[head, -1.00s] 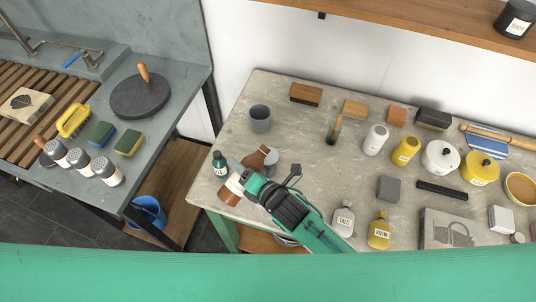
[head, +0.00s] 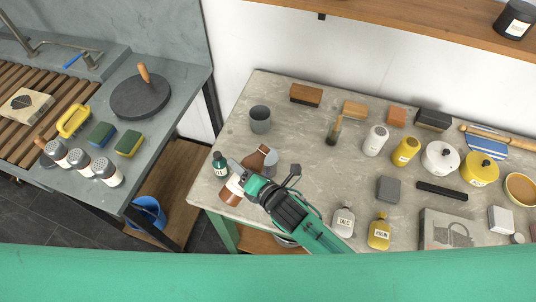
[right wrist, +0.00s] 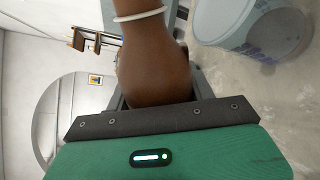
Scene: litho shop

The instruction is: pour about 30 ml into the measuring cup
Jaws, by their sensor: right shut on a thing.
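My right gripper (head: 246,180) is shut on a brown bottle (head: 231,195) with a pale label, held tilted over the left front of the stone-topped table. The brown neck end (head: 262,153) shows beyond the gripper, pointing up and right in the head view. Beside it is a pale grey cup (head: 271,160), partly hidden. In the right wrist view the brown bottle (right wrist: 152,65) has a pale ring at its neck, and a translucent cup with markings (right wrist: 250,28), seemingly the measuring cup, is beside it. Any liquid is not visible. My left gripper is not in view.
A small dark green bottle (head: 219,161) stands close left of the gripper. A grey cup (head: 260,120) stands behind. A brush (head: 334,130), jars and bottles, including a talc bottle (head: 343,221), are to the right. The tabletop (head: 300,150) right of the cup is clear.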

